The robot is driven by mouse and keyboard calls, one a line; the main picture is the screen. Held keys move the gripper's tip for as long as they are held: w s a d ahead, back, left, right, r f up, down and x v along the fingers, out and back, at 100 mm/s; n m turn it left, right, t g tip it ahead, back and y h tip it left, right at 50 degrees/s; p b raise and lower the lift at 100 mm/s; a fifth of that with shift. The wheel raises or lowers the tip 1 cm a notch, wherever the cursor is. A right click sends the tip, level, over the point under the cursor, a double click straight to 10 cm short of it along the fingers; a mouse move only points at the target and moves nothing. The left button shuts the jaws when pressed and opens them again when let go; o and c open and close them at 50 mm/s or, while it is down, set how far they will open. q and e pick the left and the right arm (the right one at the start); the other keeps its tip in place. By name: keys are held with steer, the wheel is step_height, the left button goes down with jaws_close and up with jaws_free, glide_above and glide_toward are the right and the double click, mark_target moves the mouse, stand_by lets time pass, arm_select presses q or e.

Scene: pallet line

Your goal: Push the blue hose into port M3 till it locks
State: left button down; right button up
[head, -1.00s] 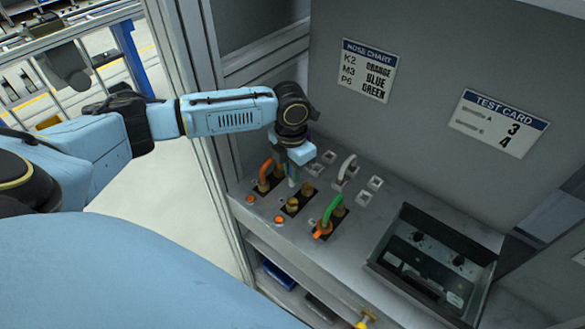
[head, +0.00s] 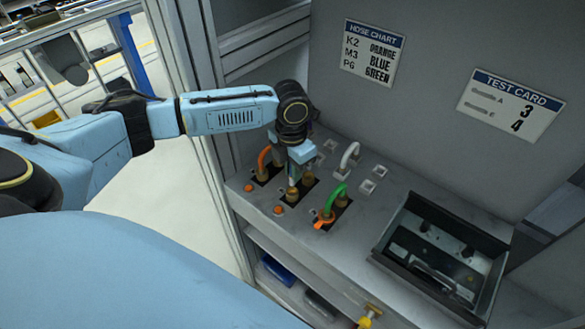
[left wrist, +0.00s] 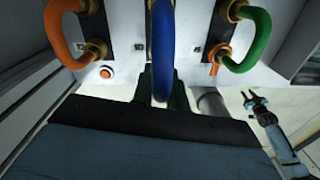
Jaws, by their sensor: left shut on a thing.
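My left gripper (head: 293,180) points down over the middle port plate on the bench. In the left wrist view it is shut on the blue hose (left wrist: 162,35). The hose stands in front of the middle plate (left wrist: 139,25), labelled M3. In the head view the gripper hides most of the hose, with a brass fitting (head: 308,179) beside it. I cannot tell whether the hose end touches the port. My right gripper (left wrist: 256,101) shows small at the right of the left wrist view, too small to judge its jaws.
An orange hose (head: 263,157) loops at the left plate, and a green hose (head: 333,196) at the right plate. A dark tray (head: 385,266) is at right. The hose chart (head: 373,52) pairs M3 with blue.

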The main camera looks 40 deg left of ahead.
mark_target(292, 183)
arm_select(q)
steer(key=shift+f+b, duration=1.75)
steer(key=shift+f, duration=0.65)
steer(key=shift+f, duration=0.5)
steer(key=c, duration=1.3)
jaws_free()
steer(key=shift+r, duration=0.15)
